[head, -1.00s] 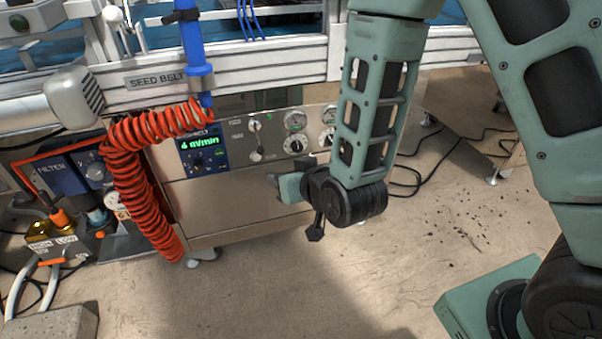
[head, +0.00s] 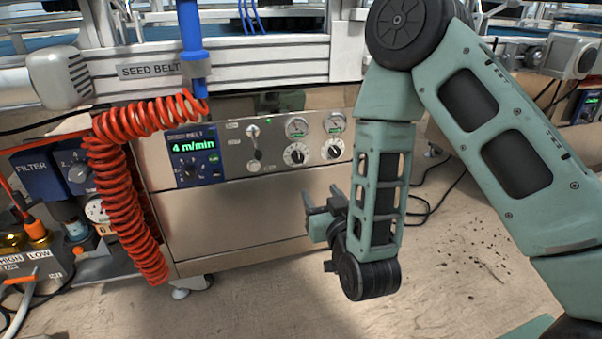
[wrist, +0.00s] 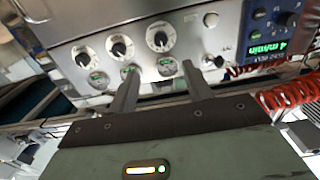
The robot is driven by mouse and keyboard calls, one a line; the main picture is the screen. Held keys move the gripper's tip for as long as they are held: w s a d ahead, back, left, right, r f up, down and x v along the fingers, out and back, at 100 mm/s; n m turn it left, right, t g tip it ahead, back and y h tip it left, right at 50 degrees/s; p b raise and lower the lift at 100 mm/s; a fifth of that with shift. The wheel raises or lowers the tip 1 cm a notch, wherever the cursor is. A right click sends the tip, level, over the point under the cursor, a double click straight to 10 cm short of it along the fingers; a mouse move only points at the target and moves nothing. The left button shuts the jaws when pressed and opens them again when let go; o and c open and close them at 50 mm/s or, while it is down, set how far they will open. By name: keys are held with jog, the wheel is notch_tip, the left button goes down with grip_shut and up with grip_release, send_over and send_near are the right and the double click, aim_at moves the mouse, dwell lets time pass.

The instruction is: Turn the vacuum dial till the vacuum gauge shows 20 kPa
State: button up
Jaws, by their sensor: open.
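The metal control panel (head: 250,160) has a row of black-pointer dials on white discs, each with a small round gauge above it in the head view. Two dials show there, a left dial (head: 295,154) and a right dial (head: 333,149), under a left gauge (head: 297,126) and a right gauge (head: 335,122). The wrist view shows the panel upside down with three dials, the middle one (wrist: 119,47) among them. I cannot read which is the vacuum dial or any gauge value. My gripper (head: 322,203) is open and empty, in front of and below the dials; its fingers (wrist: 161,75) point towards the panel.
A belt display (head: 192,148) reading 4 m/min and a lever switch (head: 254,140) sit left of the dials. A coiled red hose (head: 120,190) hangs at the panel's left. The SEED BELT rail (head: 150,70) runs above.

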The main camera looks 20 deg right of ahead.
aim_at(299, 159)
jog(key=w+b, duration=0.4)
jog(key=w, duration=1.1)
jog(key=shift+b, duration=0.4)
jog(key=shift+c, duration=0.3)
jog(key=shift+r, duration=0.1)
jog(key=c, duration=0.9)
